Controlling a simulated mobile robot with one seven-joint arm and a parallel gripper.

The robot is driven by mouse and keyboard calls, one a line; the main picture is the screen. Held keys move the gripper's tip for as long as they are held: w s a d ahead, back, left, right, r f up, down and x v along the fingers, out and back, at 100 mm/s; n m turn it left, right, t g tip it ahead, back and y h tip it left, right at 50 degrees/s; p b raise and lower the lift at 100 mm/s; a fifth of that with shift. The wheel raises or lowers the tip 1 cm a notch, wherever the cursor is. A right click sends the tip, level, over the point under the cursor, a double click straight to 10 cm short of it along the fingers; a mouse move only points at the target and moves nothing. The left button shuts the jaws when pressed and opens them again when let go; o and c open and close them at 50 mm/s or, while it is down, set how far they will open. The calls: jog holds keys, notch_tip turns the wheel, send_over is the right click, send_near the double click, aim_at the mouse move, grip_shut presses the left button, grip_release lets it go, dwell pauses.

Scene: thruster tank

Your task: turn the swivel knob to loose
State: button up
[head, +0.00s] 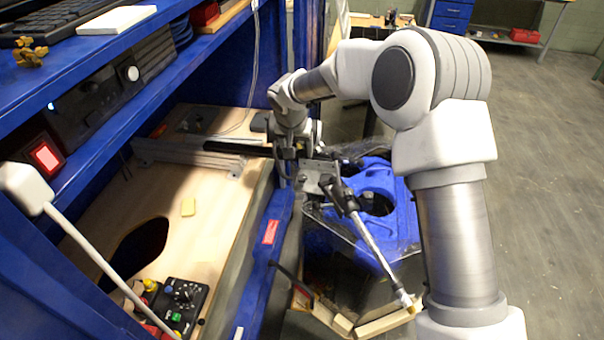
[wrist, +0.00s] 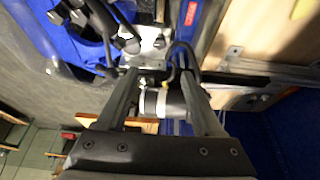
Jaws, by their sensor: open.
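My gripper (head: 287,172) is at the metal bracket (head: 320,176) on the blue edge of the bench, in the middle of the head view. In the wrist view my gripper (wrist: 160,80) has its two fingers apart, with the bracket (wrist: 148,42) just beyond the tips. A black cylinder with a pale band (wrist: 165,104) shows between the fingers; I cannot tell whether they touch it. A black clamp joint (head: 342,196) with a silver rod hangs from the bracket. I cannot surely make out which black part is the swivel knob; my wrist partly hides this spot in the head view.
A wooden board (head: 215,235) with an oval hole lies left of the bracket. A black control box (head: 176,305) with knobs stands at its front. A blue moulded part (head: 375,180) sits below right. Shelves rise at left. Grey floor (head: 540,150) is open at right.

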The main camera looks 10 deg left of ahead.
aim_at(302, 177)
jog(key=p+x, duration=0.1)
jog(key=x, duration=1.6)
jog(key=shift+f, duration=0.1)
grip_shut()
